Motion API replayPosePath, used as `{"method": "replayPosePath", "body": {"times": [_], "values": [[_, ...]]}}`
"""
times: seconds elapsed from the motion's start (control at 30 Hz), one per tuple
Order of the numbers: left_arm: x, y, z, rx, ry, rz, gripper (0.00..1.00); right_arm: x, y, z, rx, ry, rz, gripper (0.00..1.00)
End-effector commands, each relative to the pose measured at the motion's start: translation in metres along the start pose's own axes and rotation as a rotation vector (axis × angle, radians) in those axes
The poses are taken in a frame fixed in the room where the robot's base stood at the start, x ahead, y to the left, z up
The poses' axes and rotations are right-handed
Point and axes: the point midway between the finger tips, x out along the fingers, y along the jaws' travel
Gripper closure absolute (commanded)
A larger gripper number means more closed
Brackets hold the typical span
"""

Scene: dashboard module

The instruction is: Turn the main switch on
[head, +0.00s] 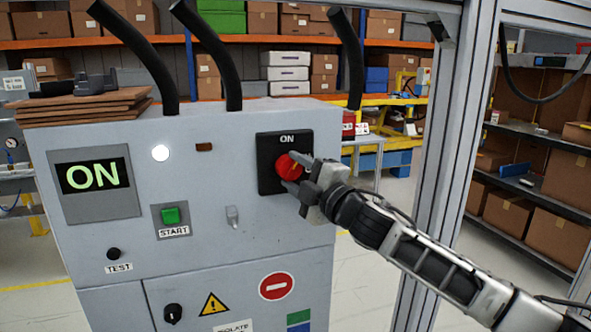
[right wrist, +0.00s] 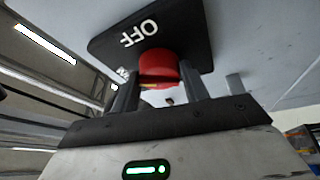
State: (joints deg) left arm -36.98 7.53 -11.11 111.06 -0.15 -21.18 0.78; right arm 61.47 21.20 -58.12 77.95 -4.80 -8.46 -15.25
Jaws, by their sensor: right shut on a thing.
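The main switch is a red rotary knob (head: 289,166) on a black square plate (head: 268,181) on the grey cabinet front. "ON" is written at the plate's top in the head view. My right gripper (head: 292,173) is shut on the red knob. In the right wrist view the knob (right wrist: 158,68) sits between the two fingers of the gripper (right wrist: 160,92), under the "OFF" end of the plate (right wrist: 140,32). A display (head: 93,176) on the cabinet reads "ON" in green. The round lamp (head: 160,153) is lit white. My left gripper is not in view.
The cabinet (head: 200,232) also carries a green START button (head: 170,215), a small lever (head: 233,216) and a TEST knob (head: 114,254). Black cables rise from its top. A metal frame post (head: 447,150) stands at right, close behind my arm.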

Motion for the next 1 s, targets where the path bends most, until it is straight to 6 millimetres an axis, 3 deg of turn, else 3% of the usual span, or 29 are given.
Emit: {"method": "replayPosePath", "body": {"times": [0.5,1.0], "values": [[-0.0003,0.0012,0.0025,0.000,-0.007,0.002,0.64,-0.0001,0.0044,0.0017,-0.383,0.023,-0.149,0.78],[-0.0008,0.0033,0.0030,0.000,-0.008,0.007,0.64,0.0001,0.0038,0.0006,-0.496,0.034,-0.195,0.78]]}}
